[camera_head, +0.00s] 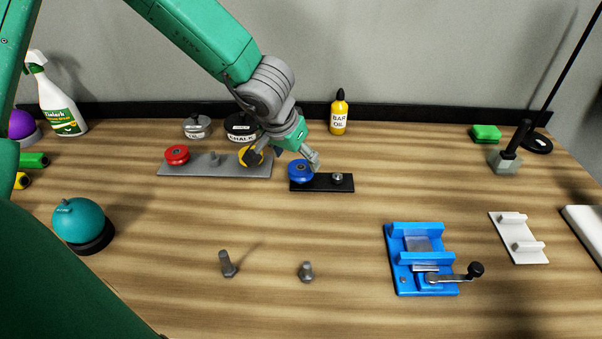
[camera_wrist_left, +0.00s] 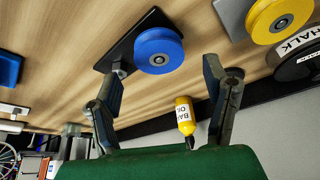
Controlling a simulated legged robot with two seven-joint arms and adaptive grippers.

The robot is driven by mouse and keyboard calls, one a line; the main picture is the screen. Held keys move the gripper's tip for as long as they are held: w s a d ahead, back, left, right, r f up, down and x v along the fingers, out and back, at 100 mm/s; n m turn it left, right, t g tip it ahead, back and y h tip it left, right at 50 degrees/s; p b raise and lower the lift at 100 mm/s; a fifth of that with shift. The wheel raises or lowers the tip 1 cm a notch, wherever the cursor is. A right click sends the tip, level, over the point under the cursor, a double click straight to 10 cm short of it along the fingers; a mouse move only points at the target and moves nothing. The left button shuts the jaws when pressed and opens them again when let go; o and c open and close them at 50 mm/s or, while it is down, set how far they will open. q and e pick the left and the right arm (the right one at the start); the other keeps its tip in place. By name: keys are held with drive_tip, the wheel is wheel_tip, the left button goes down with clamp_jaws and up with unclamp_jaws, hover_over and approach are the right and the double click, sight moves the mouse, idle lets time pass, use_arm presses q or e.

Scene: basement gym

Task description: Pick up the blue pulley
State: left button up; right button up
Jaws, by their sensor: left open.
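The blue pulley (camera_head: 299,172) sits at the left end of a small black plate (camera_head: 318,184) near the back of the table. A bare grey post (camera_head: 337,178) stands at the plate's other end. My left gripper (camera_head: 284,160) is open and empty, its fingers spread wide, close to the pulley. In the left wrist view, the blue pulley (camera_wrist_left: 158,50) shows between the tips of the left gripper (camera_wrist_left: 164,64), seemingly beyond them. I cannot tell how large the gap is. My right gripper is not in view.
A grey plate (camera_head: 215,170) to the left holds a red pulley (camera_head: 177,154) and a yellow pulley (camera_head: 250,157), which is close to one finger. A chalk tin (camera_head: 240,127) and bar oil bottle (camera_head: 339,113) stand behind. A blue vise (camera_head: 420,258) lies front right.

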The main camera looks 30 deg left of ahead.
sight(299, 167)
use_arm(q)
drive_tip(key=b+x, duration=0.1)
drive_tip(key=x, duration=0.3)
drive_tip(key=shift+s+a+f, duration=0.1)
drive_tip(key=shift+a+f, duration=0.05)
drive_tip(key=shift+f, duration=0.15)
drive_tip(key=shift+d, duration=0.25)
drive_tip(key=c, duration=1.3)
drive_tip(key=shift+o, duration=0.2)
drive_tip(key=shift+a, duration=0.1)
